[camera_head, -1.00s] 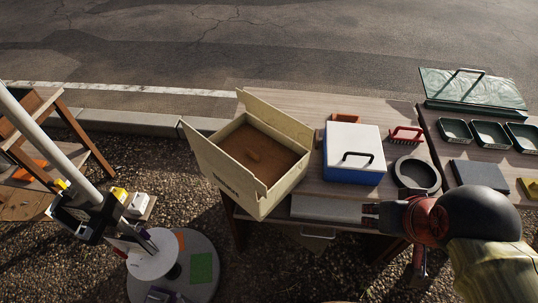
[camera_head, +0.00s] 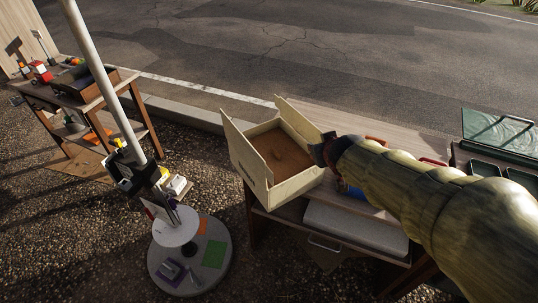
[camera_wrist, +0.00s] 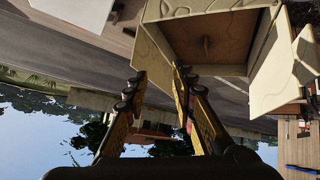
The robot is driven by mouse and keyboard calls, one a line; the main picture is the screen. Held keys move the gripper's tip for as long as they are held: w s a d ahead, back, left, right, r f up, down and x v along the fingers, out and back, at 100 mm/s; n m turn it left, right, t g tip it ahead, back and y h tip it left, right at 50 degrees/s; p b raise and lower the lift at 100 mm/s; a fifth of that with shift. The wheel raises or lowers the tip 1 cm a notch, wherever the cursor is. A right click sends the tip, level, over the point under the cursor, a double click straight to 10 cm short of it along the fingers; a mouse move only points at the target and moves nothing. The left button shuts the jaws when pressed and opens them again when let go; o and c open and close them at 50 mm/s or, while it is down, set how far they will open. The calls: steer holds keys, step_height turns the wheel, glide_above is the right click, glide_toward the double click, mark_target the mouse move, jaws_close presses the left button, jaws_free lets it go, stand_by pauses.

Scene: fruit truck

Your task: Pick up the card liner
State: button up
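The card liner (camera_head: 270,143) looks like a brown panel with a small raised tab, lying inside an open cream cardboard box (camera_head: 298,188). In the wrist view the brown panel (camera_wrist: 222,52) and its tab show inside the box (camera_wrist: 152,58), at the top. The fingertips appear near the box's edge, apart from the liner. In the head view my gripper (camera_head: 322,152) is at the box's right side; its fingertips are hard to make out.
A grey slab (camera_head: 355,228) lies on the shelf below the tabletop. My arm hides much of the blue cooler. A round stand (camera_head: 190,262) with a pole is at left, and a wooden table (camera_head: 75,100) is beyond it.

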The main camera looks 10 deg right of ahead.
steer(key=w+f+n+t+y+p, duration=0.1)
steer(key=w+f+n+y, duration=0.1)
steer(key=w+f, duration=0.45)
steer(key=n+t+y+p, duration=0.1)
steer(key=y, duration=0.3)
glide_toward(279, 154)
steer(key=w, duration=0.1)
steer(key=w+f, duration=0.1)
steer(key=shift+w+d+f, duration=0.1)
steer(key=shift+w+f, duration=0.25)
steer(key=shift+w, duration=0.05)
steer(key=x, duration=0.2)
steer(key=shift+w+a+f+b, duration=0.2)
steer(key=shift+a+b, duration=0.05)
steer(key=shift+b, duration=0.1)
steer(key=x, duration=0.1)
steer(key=b+x, duration=0.2)
steer(key=x, duration=0.1)
steer(key=shift+w+a+r, duration=0.15)
steer(key=shift+a+r, duration=0.15)
steer(key=shift+a, duration=0.05)
steer(key=shift+w+a+f, duration=0.1)
steer(key=shift+w+f, duration=0.05)
steer(key=shift+w, duration=0.25)
steer(key=shift+c, duration=1)
steer(key=c, duration=0.4)
